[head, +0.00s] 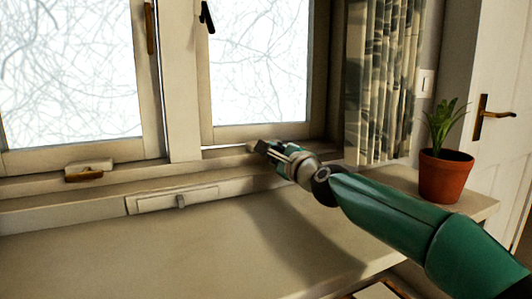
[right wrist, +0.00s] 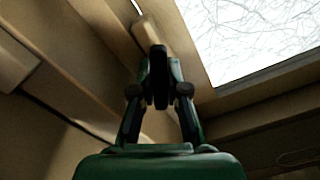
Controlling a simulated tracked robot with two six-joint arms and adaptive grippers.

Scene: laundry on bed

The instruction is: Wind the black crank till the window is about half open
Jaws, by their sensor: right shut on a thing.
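The right window (head: 258,62) has a pale wooden frame, and a thin bright strip shows under its lower edge. How far it is open is hard to tell. My right gripper (head: 262,148) is at the sill below this window, its arm reaching in from the right. In the right wrist view the gripper (right wrist: 158,85) is shut on the black crank (right wrist: 158,72), which stands between its fingers. A pale housing (right wrist: 147,32) shows just beyond the crank. In the head view the gripper hides the crank. My left gripper is in neither view.
A left window (head: 70,70) has a pale housing with a brown handle (head: 84,175) on its sill. A black latch (head: 207,16) sits on the window frame. A potted plant (head: 445,176) stands right, near the curtain (head: 383,80). The ledge (head: 150,250) in front is clear.

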